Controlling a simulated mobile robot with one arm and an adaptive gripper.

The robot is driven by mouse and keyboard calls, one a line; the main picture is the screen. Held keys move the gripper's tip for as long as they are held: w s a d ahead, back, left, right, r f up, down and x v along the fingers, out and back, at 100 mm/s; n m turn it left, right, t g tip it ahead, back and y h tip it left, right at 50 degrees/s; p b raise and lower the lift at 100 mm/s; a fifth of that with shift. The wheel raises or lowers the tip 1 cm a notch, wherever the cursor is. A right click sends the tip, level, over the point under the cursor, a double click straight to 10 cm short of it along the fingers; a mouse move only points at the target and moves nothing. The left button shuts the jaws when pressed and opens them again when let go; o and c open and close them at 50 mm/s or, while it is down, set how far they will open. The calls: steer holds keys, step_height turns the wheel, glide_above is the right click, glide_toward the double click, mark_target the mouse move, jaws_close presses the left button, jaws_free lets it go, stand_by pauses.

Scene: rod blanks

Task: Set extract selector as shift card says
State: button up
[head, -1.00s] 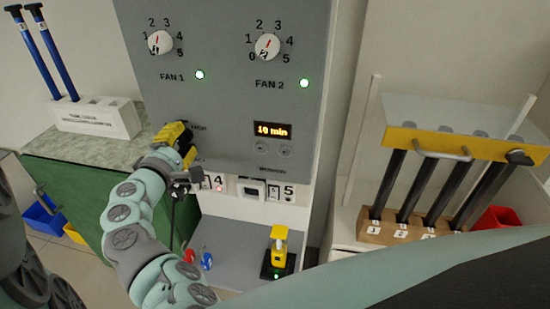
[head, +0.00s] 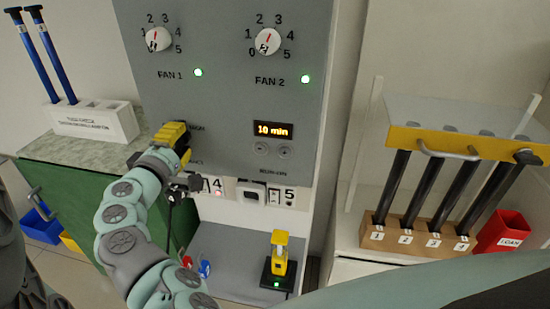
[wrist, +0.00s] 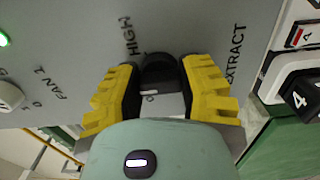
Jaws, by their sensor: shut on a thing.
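My gripper (head: 171,137) is at the lower left of the grey control panel (head: 222,120). Its yellow-backed fingers are shut on a dark knob, the extract selector (wrist: 158,66), seen between the fingers in the wrist view. EXTRACT (wrist: 235,55) is printed to its right there, and HIGH (wrist: 128,36) to its upper left. My fingers hide the selector's sides and the other position marks, so its setting cannot be read. No readable shift card shows in these frames.
FAN 1 dial (head: 158,39) and FAN 2 dial (head: 267,41) sit above, with lit green lamps. A display (head: 273,130) reads 10 min. Numbered switches lie just below the panel. A yellow device (head: 280,254) stands on the shelf; a rod rack (head: 410,238) is at right.

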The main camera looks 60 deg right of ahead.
steer(key=o, duration=1.2)
steer(key=shift+v, duration=5.95)
